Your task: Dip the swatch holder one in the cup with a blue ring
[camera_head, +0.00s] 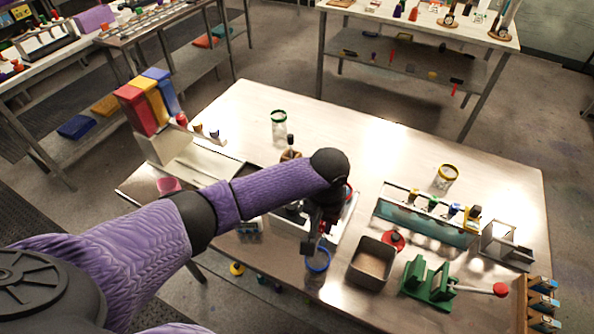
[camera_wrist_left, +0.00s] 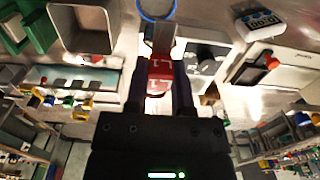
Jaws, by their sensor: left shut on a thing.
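The cup with a blue ring (camera_head: 318,262) stands near the table's front edge, just below my left gripper (camera_head: 316,232) in the head view. In the left wrist view its blue ring (camera_wrist_left: 143,14) is at the top edge. My left gripper, also in the left wrist view (camera_wrist_left: 161,88), is shut on a red-topped swatch holder (camera_wrist_left: 160,68) with white marks. A pale strip reaches from the red part toward the ring. I cannot tell whether its tip is over or inside the cup. My wrist hides much of the holder in the head view.
A grey square bin (camera_head: 359,277) and a green stand (camera_head: 428,283) are right of the cup. A green-ringed cup (camera_head: 279,127) and a yellow-ringed cup (camera_head: 445,178) stand farther back. A rack (camera_head: 424,222) holds several coloured pieces. The table's back middle is clear.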

